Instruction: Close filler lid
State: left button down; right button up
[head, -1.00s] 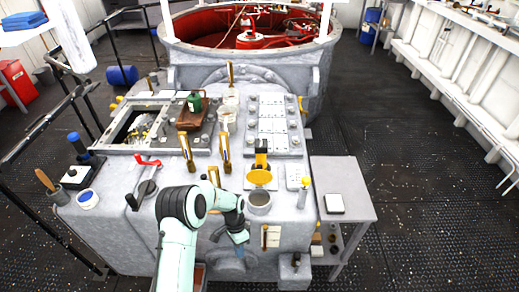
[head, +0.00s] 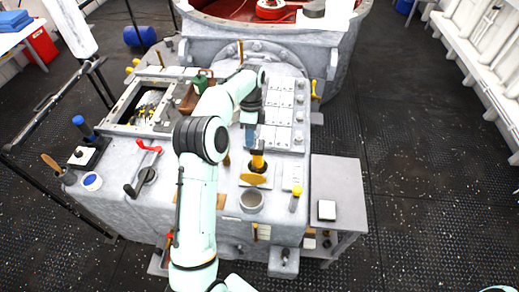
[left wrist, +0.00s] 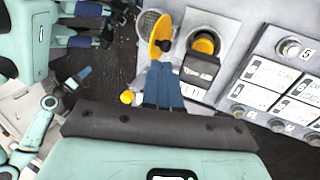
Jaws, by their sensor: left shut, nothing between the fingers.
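The filler lid (head: 254,179) is a yellow disc. It stands open behind the round grey filler neck (head: 251,202) on top of the machine. In the left wrist view the lid (left wrist: 160,35) tilts up beside the mesh-covered opening (left wrist: 147,22). My left gripper (head: 250,138) points down just behind the lid, its blue fingers shut and empty. In the left wrist view the fingertips (left wrist: 164,68) are close to the lid's edge; I cannot tell whether they touch it. Small blue parts (left wrist: 77,78) at the left of that view look like my right gripper; its jaws are unclear.
A yellow-topped post (head: 296,192) is to the right. Numbered white plates (head: 283,110) lie behind. A red-handled crank (head: 146,150) is at the left. A grey side table (head: 338,180) is at the right.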

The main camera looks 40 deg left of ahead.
pick_arm(q)
jog(key=b, duration=0.2)
send_over(249, 176)
jog(key=w+a, duration=0.1)
jog(key=w, duration=0.1)
jog(key=shift+a+f, duration=0.15)
jog(key=shift+f, duration=4.6)
pick_arm(e)
jog(key=shift+s+f, duration=1.6)
jog(key=shift+s, duration=0.15)
jog(key=shift+f, duration=0.1)
